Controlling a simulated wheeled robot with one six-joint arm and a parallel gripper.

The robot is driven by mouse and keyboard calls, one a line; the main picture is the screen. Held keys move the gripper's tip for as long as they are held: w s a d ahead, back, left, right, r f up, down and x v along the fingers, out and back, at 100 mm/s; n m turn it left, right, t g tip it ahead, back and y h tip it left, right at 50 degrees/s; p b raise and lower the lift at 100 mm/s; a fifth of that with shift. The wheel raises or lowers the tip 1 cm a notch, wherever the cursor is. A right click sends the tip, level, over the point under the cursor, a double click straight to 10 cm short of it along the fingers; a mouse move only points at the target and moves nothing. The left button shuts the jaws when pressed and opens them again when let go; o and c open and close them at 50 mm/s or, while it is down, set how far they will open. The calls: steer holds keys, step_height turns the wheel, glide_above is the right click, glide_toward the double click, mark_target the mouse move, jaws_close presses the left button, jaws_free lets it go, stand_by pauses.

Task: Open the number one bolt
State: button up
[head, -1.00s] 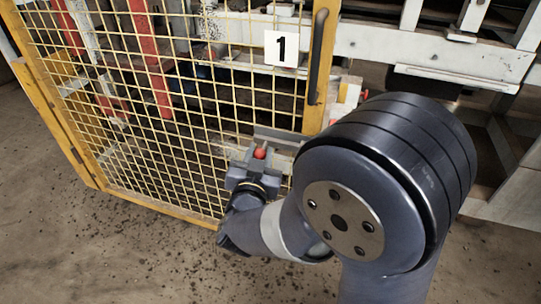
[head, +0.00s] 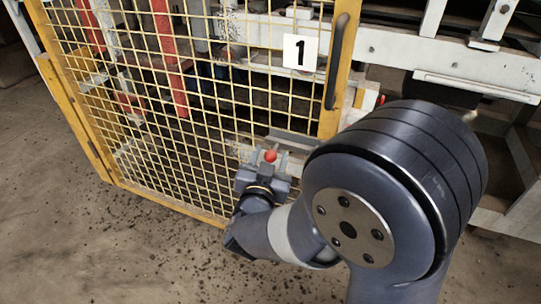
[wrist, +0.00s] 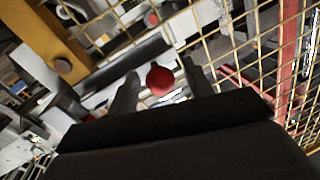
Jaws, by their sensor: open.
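The gate marked with a number 1 sign (head: 300,51) has a yellow frame and wire mesh. My gripper (head: 266,168) is low at the gate's right side, in front of the mesh. A red ball knob (head: 270,156) shows at my gripper, with a grey metal bar (head: 292,138) just behind. In the wrist view, the red knob (wrist: 160,80) sits between the two open fingers of my gripper (wrist: 161,88), with gaps visible on both sides. A second, smaller red knob (wrist: 152,19) shows farther off. Contact with the knob cannot be told.
A dark vertical handle (head: 341,60) is on the gate's right post. White machine framing (head: 430,58) stands to the right. My arm hides the area below it. The dirt floor (head: 80,240) in front of the gate is open.

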steer(key=s+a+p, duration=0.1)
steer(key=s+p, duration=0.1)
steer(key=s, duration=0.8)
steer(key=shift+a, duration=0.3)
steer(key=w, duration=0.3)
steer(key=w+d+b, duration=0.1)
steer(key=w, duration=0.3)
steer(key=w+b, duration=0.1)
steer(key=w, duration=0.2)
steer(key=shift+w+d, duration=0.35)
steer(key=shift+d, duration=0.1)
steer(key=shift+s+f, duration=0.1)
